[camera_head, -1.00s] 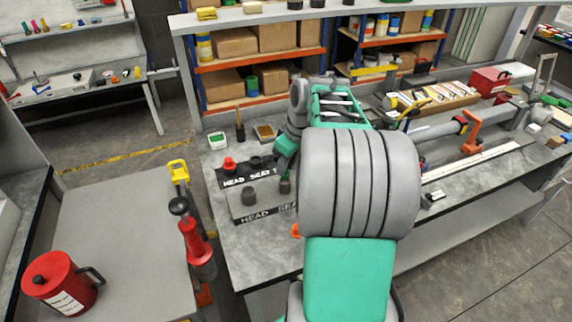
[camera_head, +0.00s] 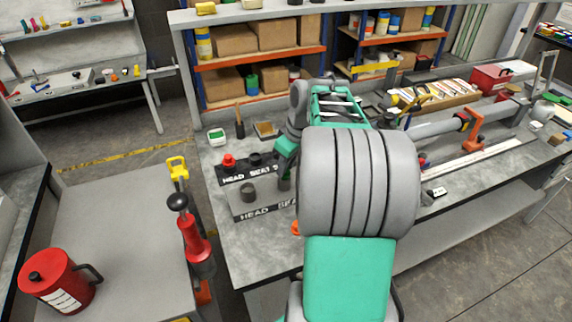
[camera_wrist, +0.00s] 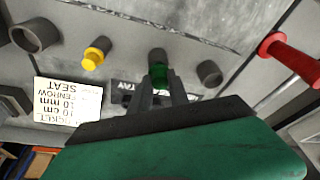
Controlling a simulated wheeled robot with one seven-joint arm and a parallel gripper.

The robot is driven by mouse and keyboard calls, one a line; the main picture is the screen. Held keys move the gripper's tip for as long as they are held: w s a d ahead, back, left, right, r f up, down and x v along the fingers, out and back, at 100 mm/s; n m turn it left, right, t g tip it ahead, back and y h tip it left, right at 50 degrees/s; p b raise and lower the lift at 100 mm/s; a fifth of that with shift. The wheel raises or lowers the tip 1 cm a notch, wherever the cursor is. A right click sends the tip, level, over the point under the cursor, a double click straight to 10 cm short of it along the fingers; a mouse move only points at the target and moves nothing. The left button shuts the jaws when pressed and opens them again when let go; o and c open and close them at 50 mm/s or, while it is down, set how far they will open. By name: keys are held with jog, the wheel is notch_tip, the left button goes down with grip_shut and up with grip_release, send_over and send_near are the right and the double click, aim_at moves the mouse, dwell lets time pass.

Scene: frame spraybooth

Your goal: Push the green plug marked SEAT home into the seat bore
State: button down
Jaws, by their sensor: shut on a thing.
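In the wrist view my gripper (camera_wrist: 160,98) is shut on the green plug (camera_wrist: 158,75), which sits between the fingertips. A dark round boss (camera_wrist: 158,54) is directly in front of the plug. I cannot tell whether the plug is inside a bore or only against its mouth. In the head view, my arm hides the plug and the right part of the grey block (camera_head: 260,196) marked HEAD and SEA. A dark cylinder (camera_head: 248,190) stands on its left part. Behind it is a black strip (camera_head: 236,178) marked HEAD and SEAT.
A red plug (camera_head: 229,161) and a dark plug (camera_head: 255,159) stand on the strip. The bench front (camera_head: 245,255) is clear.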

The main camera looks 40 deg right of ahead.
jog(key=shift+f+b, duration=0.35)
jog(key=shift+f, duration=0.2)
jog(key=c, duration=1.2)
grip_release()
jog(key=shift+o, duration=0.2)
jog(key=v, duration=0.8)
